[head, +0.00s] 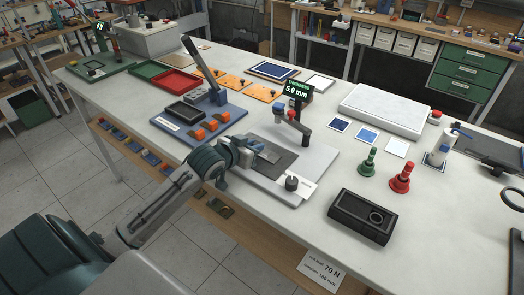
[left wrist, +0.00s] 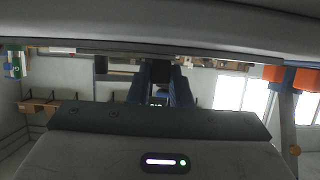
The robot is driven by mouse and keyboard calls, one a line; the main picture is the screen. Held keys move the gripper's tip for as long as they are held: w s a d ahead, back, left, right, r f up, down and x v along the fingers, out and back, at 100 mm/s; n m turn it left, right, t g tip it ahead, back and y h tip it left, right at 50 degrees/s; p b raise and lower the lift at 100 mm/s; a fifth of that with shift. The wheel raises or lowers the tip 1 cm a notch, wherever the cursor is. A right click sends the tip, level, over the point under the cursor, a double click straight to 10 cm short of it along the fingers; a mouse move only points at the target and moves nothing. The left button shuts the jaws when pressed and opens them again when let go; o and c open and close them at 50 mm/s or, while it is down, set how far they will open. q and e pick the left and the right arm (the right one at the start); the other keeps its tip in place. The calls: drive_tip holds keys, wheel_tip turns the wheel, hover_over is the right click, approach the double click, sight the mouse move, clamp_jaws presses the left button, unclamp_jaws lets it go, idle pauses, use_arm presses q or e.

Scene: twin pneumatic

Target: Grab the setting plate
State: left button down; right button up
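A dark grey flat plate (head: 283,162), which may be the setting plate, lies on a light grey base board (head: 247,178) in the head view. A gauge post with a round head stands at its far side, beside a display (head: 299,90) reading "Thickness 5.0 mm". My left gripper (head: 266,152) is over the left part of the dark plate. I cannot tell whether it touches the plate, or whether its fingers are open or shut. The left wrist view does not show the plate clearly. My right gripper is not in view.
A blue board (head: 198,139) with orange blocks and a tilted dark bar lies left of the base board. A black box (head: 361,217), a green stamp-like piece (head: 368,163) and a red one (head: 401,179) stand to the right.

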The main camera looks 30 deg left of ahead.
use_arm(q)
drive_tip(key=shift+r, duration=0.1)
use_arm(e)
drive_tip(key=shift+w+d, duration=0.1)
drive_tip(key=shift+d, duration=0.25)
